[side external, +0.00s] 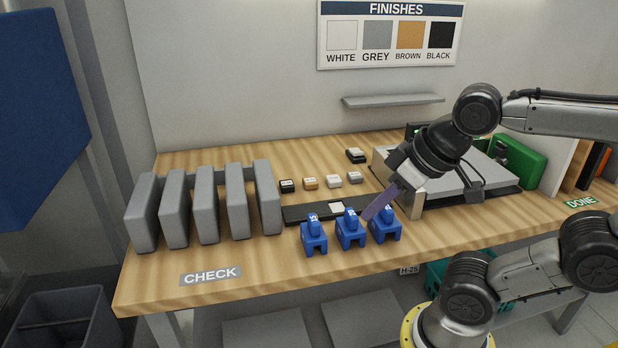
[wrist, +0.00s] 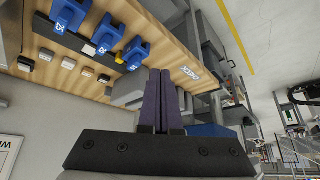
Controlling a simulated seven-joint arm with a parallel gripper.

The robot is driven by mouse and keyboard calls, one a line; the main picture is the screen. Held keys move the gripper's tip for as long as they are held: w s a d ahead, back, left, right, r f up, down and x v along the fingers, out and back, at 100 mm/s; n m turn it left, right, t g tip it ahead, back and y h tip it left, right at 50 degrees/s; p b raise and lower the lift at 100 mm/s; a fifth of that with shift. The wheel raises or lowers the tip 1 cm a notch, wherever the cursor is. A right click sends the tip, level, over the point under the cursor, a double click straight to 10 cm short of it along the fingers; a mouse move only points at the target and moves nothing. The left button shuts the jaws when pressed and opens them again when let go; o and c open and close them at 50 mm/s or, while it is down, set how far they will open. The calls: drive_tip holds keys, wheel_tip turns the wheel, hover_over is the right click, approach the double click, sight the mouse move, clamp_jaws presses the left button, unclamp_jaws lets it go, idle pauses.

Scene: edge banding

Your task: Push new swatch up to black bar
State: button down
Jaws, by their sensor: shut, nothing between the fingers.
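A long black bar (side external: 300,212) lies flat on the wooden bench, behind the blue blocks. A small white swatch (side external: 337,207) lies on the bar near its middle; it also shows in the wrist view (wrist: 89,49). I cannot tell which swatch is the new one. My gripper (side external: 367,216) is shut and empty. In the side view its purple fingers slant down to the right of the white swatch, between the middle and right blue blocks. They partly hide the bar's right end. The shut fingers also show in the wrist view (wrist: 160,72). Their height above the bench is unclear.
Three blue blocks (side external: 350,231) stand in front of the bar. Black, brown, white and grey swatches (side external: 310,183) sit in a row behind it. A stacked pair (side external: 355,155) sits further back. Several grey upright slabs (side external: 205,208) stand left. Bench near the CHECK label (side external: 211,275) is clear.

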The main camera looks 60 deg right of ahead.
drive_tip(key=w+d+r+m+h, duration=0.1)
drive_tip(key=w+d+r+m, duration=0.25)
drive_tip(key=w+r, duration=0.75)
drive_tip(key=m+g+h, duration=0.2)
drive_tip(key=m, duration=0.2)
hover_over(310, 183)
drive_tip(key=w+a, duration=0.3)
drive_tip(key=w, duration=0.1)
wheel_tip(310, 183, down, 10)
drive_tip(key=shift+m+g+y, duration=0.3)
drive_tip(key=shift+m+g, duration=0.15)
drive_tip(key=shift+g, duration=0.35)
drive_tip(key=d+f, duration=0.3)
drive_tip(key=f, duration=0.3)
drive_tip(key=w+d+f, duration=0.1)
drive_tip(key=d+f, duration=0.2)
drive_tip(key=f, duration=0.3)
drive_tip(key=d+f, duration=0.3)
drive_tip(key=f, duration=0.3)
drive_tip(key=shift+w+d+f, duration=0.2)
drive_tip(key=shift+w+d, duration=0.05)
drive_tip(key=shift+w, duration=0.1)
drive_tip(key=shift+s+a+f, duration=0.1)
drive_tip(key=shift+s+a, duration=1.25)
drive_tip(key=shift+a, duration=0.05)
drive_tip(key=shift+s, duration=0.1)
